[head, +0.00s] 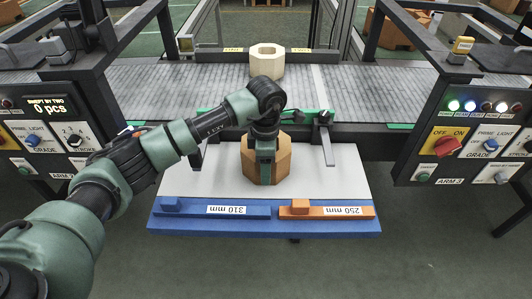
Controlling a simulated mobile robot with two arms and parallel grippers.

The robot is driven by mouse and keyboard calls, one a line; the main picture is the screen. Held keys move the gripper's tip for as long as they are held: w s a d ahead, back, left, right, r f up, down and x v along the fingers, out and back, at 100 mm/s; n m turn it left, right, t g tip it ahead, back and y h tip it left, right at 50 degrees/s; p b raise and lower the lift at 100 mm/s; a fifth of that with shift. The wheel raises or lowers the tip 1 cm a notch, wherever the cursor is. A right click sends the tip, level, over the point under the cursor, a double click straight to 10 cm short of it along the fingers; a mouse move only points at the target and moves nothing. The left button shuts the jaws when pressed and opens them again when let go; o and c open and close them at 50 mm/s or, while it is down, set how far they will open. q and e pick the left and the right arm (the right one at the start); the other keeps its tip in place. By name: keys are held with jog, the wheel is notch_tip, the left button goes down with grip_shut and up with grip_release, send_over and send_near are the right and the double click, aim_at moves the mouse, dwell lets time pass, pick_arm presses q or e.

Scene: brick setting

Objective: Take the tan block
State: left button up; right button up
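A tan, wood-coloured hexagonal block (283,163) stands on the white board (340,180) in front of the belt. My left arm reaches in from the left, and its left gripper (264,163) points down at the block. One green finger shows in front of the block's near side and covers part of it. The other finger is hidden, so I cannot tell how far apart the fingers are or whether they grip. My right gripper is not in view.
A pale cream hexagonal block (266,62) with a hole stands at the belt's (390,90) back. A blue gauge bar (185,207) and an orange one (300,209) lie along the blue front edge. Control panels (470,135) flank the board.

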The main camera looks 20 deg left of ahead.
pick_arm(q)
notch_tip(320, 180, down, 2)
jog(key=shift+c, duration=0.4)
grip_shut()
jog(key=shift+r, duration=0.1)
dwell(1.0)
jog(key=shift+w+r, duration=0.15)
jog(key=shift+w, duration=0.05)
